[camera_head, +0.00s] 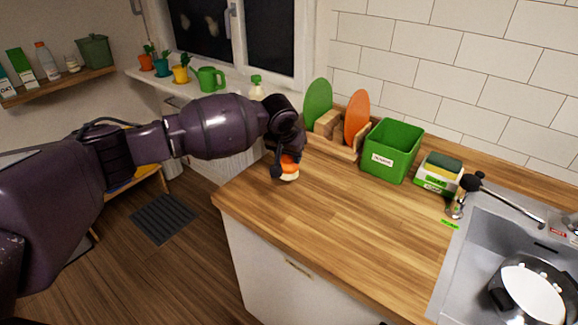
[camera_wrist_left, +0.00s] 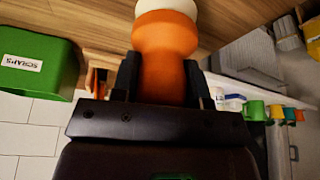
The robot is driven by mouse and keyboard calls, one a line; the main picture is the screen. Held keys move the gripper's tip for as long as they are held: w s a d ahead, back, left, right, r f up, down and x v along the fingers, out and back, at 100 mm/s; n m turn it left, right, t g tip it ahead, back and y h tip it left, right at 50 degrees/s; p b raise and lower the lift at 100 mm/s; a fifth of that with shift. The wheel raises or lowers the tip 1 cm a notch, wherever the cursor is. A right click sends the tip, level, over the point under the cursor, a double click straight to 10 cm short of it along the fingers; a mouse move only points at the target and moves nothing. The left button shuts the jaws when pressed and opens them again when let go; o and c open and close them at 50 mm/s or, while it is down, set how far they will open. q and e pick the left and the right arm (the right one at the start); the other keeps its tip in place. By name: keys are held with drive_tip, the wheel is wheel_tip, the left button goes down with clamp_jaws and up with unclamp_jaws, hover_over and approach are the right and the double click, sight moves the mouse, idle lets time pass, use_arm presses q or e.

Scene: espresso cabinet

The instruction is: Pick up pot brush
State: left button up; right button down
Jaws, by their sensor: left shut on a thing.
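The pot brush (camera_head: 289,169) has an orange handle and a pale, cream-coloured end, and it stands roughly upright at the left end of the wooden counter. My left gripper (camera_head: 286,158) is shut on the brush's orange part from above. In the left wrist view the orange brush (camera_wrist_left: 165,38) sits between the two dark fingers of the left gripper (camera_wrist_left: 160,78), with its pale end pointing away. I cannot tell whether the pale end touches the counter. My right gripper is not in view.
A wooden rack (camera_head: 331,144) with green and orange boards stands behind the brush. A green scraps bin (camera_head: 405,138), a sponge holder (camera_head: 437,182) and a sink with a pot (camera_head: 530,291) lie to the right. The counter's front middle (camera_head: 345,225) is clear.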

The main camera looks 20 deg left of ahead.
use_arm(q)
wheel_tip(320, 180, up, 15)
drive_tip(key=shift+f, duration=0.2)
